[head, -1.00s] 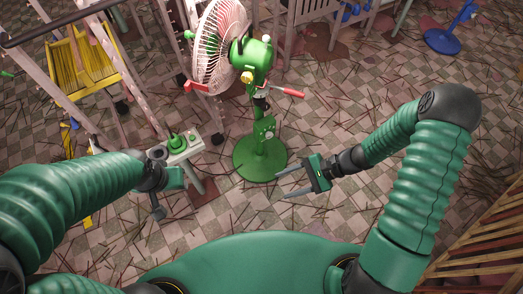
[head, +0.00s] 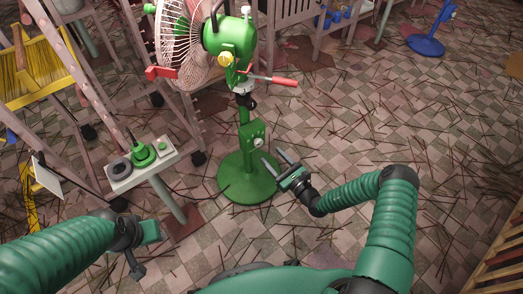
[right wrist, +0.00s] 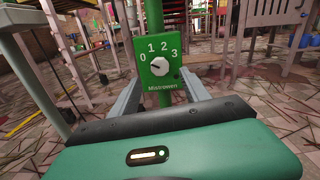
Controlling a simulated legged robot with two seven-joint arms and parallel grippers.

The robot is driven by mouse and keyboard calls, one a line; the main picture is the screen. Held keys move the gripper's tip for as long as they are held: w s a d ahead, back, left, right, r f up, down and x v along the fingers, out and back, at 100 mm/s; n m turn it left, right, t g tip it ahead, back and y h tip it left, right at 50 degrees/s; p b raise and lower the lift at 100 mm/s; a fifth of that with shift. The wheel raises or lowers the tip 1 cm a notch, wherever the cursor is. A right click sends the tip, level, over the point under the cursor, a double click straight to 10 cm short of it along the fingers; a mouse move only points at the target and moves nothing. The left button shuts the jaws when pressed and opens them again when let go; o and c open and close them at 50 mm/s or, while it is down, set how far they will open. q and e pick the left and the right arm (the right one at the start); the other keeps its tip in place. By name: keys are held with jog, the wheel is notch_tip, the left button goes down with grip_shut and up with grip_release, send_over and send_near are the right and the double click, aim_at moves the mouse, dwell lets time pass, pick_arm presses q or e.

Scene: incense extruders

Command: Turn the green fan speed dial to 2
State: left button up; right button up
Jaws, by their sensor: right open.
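The green fan (head: 230,36) stands on a post with a round green base (head: 247,180). Its green control box (head: 252,133) is on the post and carries a white dial (head: 258,142). In the right wrist view the dial (right wrist: 159,65) shows face-on under the numbers 0, 1, 2 and 3; its exact setting is hard to read. My right gripper (head: 272,157) is open and empty, just below and right of the box, pointing at it. In the right wrist view its fingers lie either side of the dial, apart from it. My left gripper (head: 143,238) is at lower left; its jaws are unclear.
A pale pedestal table (head: 120,182) with green and grey parts stands left of the fan. Ladder-like frames and a yellow rack (head: 30,75) are further left. A blue stand (head: 426,44) is at the back right. Tiled floor right of the fan is clear except for scattered sticks.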

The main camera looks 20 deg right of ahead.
aim_at(260, 144)
jog(key=b+x, duration=0.2)
jog(key=x, duration=0.4)
jog(key=shift+w+a+f, duration=0.1)
jog(key=shift+w, duration=0.3)
jog(key=shift+w+a, duration=0.15)
jog(key=shift+w, duration=0.1)
pick_arm(q)
jog(key=x, duration=0.3)
jog(key=shift+s+f, duration=0.3)
jog(key=shift+s, duration=0.05)
pick_arm(e)
jog(key=shift+c, duration=0.2)
grip_shut()
